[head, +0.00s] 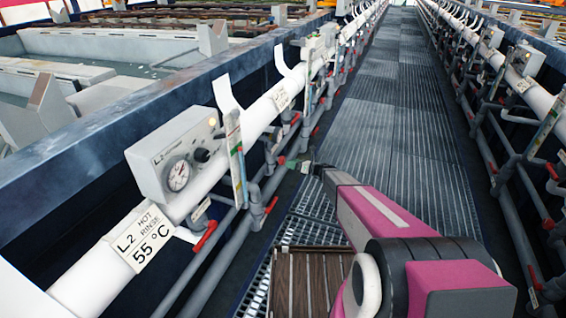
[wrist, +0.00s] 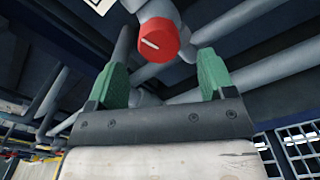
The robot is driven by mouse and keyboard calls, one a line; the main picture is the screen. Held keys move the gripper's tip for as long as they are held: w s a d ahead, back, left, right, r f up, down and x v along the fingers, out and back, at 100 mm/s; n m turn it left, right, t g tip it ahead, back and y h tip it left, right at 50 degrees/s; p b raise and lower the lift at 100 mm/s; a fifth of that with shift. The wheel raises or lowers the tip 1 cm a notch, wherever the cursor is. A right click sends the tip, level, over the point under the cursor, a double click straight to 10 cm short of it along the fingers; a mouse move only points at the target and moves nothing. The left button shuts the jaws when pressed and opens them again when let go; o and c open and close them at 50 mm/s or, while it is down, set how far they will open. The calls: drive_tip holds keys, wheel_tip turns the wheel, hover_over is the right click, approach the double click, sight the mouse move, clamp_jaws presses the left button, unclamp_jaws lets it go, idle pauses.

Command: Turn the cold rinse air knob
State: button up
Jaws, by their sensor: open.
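A round red knob (wrist: 158,42) with a white line on its face sits on the end of a grey pipe in the wrist view. My gripper (wrist: 163,72) has two green fingers spread apart, one on each side below the knob, with nothing between them. The knob looks just beyond the fingertips, apart from them. In the head view my gripper (head: 298,165) reaches left to the pipework beside a small red knob (head: 281,160). No label naming this knob as cold rinse air is readable.
A white pipe (head: 90,283) labelled L2 hot rinse 55 °C runs along the tank wall, with a gauge box (head: 177,155) above it. Several other red valve handles hang on the grey pipes. The grated walkway (head: 385,120) is clear ahead. Similar pipework lines the right side.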

sight(284, 162)
drive_tip(key=x, duration=0.5)
drive_tip(key=shift+w+a, duration=0.1)
drive_tip(key=shift+a, duration=0.2)
drive_tip(key=c, duration=0.9)
